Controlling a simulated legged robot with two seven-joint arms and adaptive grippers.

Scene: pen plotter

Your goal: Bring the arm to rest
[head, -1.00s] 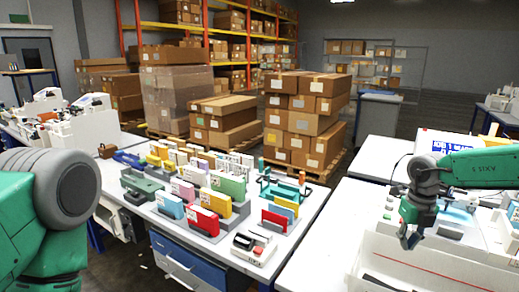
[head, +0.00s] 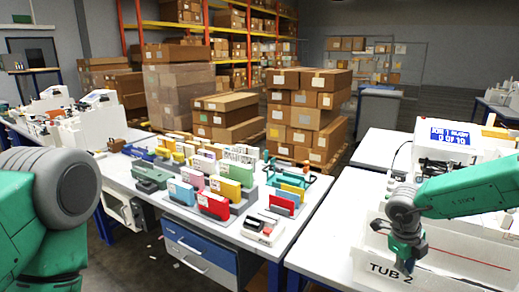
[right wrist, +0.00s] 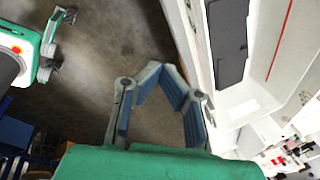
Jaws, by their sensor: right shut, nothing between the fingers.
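My right gripper (head: 405,262) hangs pointing down from my green right arm, in front of the white wall of the tub marked TUB 2 (head: 375,268). I cannot tell from the head view whether it touches that wall. In the right wrist view its two fingers (right wrist: 165,72) bend in and meet at the tips, with nothing held between them. The grey floor shows behind them, and the white tub's edge runs along their right. My left arm shows at the left of the head view, but its gripper is out of the picture.
A white table (head: 330,232) bears the tub and a white machine with a blue sign (head: 450,134). Stacked boxes (head: 305,115) stand behind.

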